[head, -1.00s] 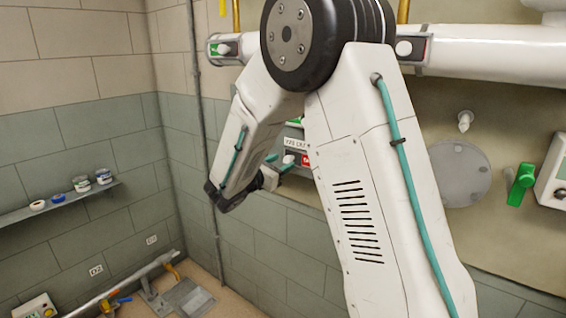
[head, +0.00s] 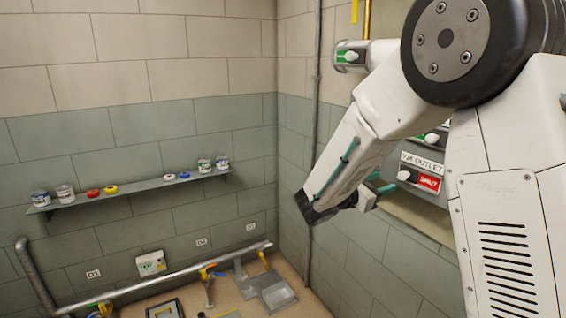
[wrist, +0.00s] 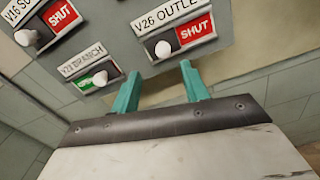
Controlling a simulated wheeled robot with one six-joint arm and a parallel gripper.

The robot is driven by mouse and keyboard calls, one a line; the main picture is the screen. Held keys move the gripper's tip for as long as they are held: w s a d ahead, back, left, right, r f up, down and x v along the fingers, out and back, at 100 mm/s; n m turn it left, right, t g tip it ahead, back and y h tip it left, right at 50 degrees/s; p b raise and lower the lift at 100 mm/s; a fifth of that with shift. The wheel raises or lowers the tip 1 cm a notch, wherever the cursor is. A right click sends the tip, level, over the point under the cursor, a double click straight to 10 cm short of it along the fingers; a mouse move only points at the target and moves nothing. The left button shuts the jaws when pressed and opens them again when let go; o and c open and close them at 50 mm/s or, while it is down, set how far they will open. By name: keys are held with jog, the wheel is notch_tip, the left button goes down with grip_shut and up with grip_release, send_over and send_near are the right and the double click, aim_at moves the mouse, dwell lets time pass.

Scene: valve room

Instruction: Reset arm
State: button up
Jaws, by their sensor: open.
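My arm is folded in the head view, with my gripper (head: 378,186) at its end near the wall panel at right. In the wrist view my gripper (wrist: 161,86) has two teal fingers standing apart, with nothing between them. Beyond the fingertips is the V26 OUTLET switch (wrist: 163,50), a white knob beside a red SHUT field. It also shows in the head view (head: 407,176), to the right of my gripper. I cannot tell the exact gap between fingers and panel.
Other switches are V22 BRANCH (wrist: 94,79), showing green, and one labelled V16 (wrist: 40,25), showing SHUT. A shelf (head: 135,190) with cans and tape-like rolls runs along the left wall. A pipe (head: 180,280) runs low below it. A vertical pipe (head: 316,120) stands near the corner.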

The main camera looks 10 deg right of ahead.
jog(key=s+f+m+g+y, duration=0.25)
jog(key=s+m+g, duration=0.2)
jog(key=s, duration=0.45)
jog(key=s+f+m+g+y, duration=0.2)
jog(key=s+m+g+y, duration=0.3)
jog(key=s, duration=0.5)
jog(key=s+a+r+m+t+y, duration=0.2)
jog(key=s+a+m+y, duration=0.2)
jog(key=s, duration=0.4)
jog(key=s+a+r+m+t+y, duration=0.2)
jog(key=s+a+m+y, duration=0.3)
jog(key=s, duration=0.3)
jog(key=shift+s+a+r+m+t, duration=0.15)
jog(key=shift+a+r+m+t, duration=0.3)
jog(key=shift+r, duration=0.4)
jog(key=shift+y, duration=0.25)
